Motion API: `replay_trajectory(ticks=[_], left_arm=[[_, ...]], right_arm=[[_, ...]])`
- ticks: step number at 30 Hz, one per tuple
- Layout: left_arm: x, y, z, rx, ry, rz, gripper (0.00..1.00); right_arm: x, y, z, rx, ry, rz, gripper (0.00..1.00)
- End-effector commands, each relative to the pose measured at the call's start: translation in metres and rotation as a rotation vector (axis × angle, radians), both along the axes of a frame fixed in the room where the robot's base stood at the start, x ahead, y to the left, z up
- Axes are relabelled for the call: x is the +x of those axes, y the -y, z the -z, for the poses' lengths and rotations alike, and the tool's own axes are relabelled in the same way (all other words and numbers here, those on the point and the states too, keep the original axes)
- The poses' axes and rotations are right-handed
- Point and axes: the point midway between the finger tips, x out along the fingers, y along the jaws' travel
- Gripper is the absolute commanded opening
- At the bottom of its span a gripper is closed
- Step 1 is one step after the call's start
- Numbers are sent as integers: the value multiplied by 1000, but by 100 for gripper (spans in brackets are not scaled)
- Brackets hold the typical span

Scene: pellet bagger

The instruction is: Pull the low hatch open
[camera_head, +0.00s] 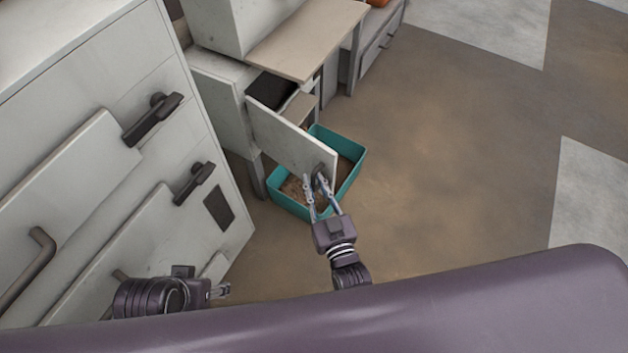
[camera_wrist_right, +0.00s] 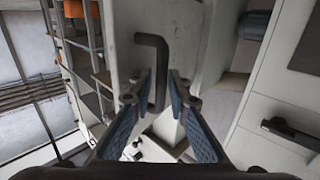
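The low hatch (camera_head: 284,138) is a pale panel standing swung out from the low cabinet, above a teal bin. Its dark bent handle (camera_wrist_right: 154,62) shows in the right wrist view. My right gripper (camera_head: 316,184) is at the hatch's near end, by the handle. Its two fingers are spread apart. In the right wrist view the handle's lower part lies between the fingertips (camera_wrist_right: 160,82), nearer the left one; contact is unclear. My left gripper (camera_head: 220,291) is low at the left, away from the hatch, and its fingers are too small to read.
The teal bin (camera_head: 353,152) with brown material stands on the floor under the hatch. A beige shelf (camera_head: 308,40) juts out above the cabinet. A large pale cabinet with dark handles (camera_head: 152,119) fills the left. The floor (camera_head: 450,150) to the right is clear.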

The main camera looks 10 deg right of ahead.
Motion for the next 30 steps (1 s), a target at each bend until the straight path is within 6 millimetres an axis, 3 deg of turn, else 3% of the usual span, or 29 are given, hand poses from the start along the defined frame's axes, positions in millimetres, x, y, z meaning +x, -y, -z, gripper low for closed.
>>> replay_trajectory(ticks=[15,21,30], left_arm=[[2,-1,-1,1,5,-1,50],[2,-1,-1,1,5,-1,50],[3,-1,-1,2,5,-2,50]], right_arm=[[-97,16,1,-2,-4,0,16],[-113,19,1,-1,-2,0,16],[-114,19,0,-1,-1,0,16]])
